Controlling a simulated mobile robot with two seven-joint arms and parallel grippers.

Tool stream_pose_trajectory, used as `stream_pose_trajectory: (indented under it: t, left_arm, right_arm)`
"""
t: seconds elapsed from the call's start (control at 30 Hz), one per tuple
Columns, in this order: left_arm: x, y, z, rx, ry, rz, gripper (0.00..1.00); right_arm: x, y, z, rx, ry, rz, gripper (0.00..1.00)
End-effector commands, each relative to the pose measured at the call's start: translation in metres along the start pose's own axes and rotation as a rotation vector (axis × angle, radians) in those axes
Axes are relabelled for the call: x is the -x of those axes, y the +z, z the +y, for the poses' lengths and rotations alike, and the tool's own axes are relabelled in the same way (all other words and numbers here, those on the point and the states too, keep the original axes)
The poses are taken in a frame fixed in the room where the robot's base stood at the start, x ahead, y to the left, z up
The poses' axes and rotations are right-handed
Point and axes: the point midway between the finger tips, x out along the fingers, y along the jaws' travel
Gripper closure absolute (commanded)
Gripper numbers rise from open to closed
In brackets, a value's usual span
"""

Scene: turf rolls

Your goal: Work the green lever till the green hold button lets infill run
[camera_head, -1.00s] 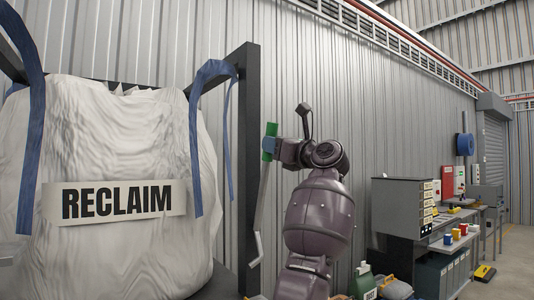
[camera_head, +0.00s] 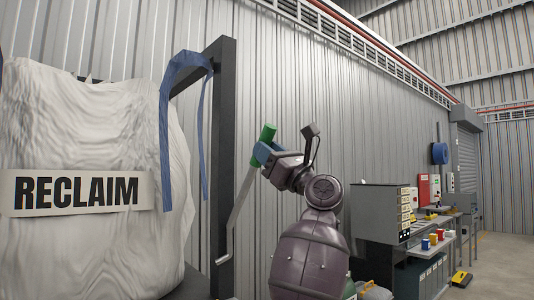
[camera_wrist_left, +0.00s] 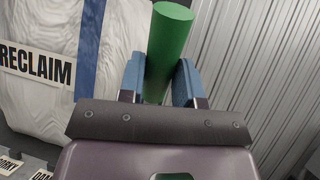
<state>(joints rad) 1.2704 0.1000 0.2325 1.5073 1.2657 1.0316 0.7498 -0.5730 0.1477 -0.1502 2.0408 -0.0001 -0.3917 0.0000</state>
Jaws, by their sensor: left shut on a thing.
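The lever's green grip (camera_head: 268,132) stands in front of the ribbed wall, right of the dark frame post, on a bent grey rod (camera_head: 241,205). The rod leans, with its top to the right and its hooked lower end by the post. My left gripper (camera_head: 262,152) is shut on the green grip. In the left wrist view, the green grip (camera_wrist_left: 170,38) sits between the two blue fingers of my left gripper (camera_wrist_left: 158,82) and sticks out beyond them. I cannot make out a green hold button in either view. My right gripper is out of view.
A large white bag (camera_head: 95,110) labelled RECLAIM hangs by blue straps (camera_head: 166,130) left of the dark frame post (camera_head: 222,130). A grey cabinet (camera_head: 377,212) and a bench with coloured pots (camera_head: 433,239) stand to the right. Open floor (camera_head: 505,270) lies at far right.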

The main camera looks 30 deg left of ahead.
Motion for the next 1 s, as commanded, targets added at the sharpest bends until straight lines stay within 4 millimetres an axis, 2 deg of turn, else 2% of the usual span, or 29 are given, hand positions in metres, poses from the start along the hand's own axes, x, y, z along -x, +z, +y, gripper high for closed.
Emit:
stream_pose_trajectory:
  t: [0.13, 0.17, 0.3, 0.67, 0.77, 1.0]
  left_arm:
    - [0.005, -0.004, -0.001, -0.002, -0.001, 0.005, 1.00]
    - [0.005, -0.004, -0.001, -0.002, -0.001, 0.005, 0.64]
    - [0.004, -0.004, -0.001, -0.002, -0.001, 0.004, 0.43]
    - [0.007, -0.003, -0.001, -0.002, -0.002, 0.004, 0.43]
    - [0.019, -0.004, -0.002, -0.002, -0.004, 0.006, 0.43]
    - [0.062, -0.005, -0.002, -0.003, -0.005, 0.007, 0.43]
  right_arm:
    - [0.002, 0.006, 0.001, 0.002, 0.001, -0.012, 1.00]
    - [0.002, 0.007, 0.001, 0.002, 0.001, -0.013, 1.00]
    - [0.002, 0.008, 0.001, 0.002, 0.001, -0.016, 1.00]
    - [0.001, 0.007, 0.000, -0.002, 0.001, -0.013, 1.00]
    - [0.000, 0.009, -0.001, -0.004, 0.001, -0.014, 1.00]
    - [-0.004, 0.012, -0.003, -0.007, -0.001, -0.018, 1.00]
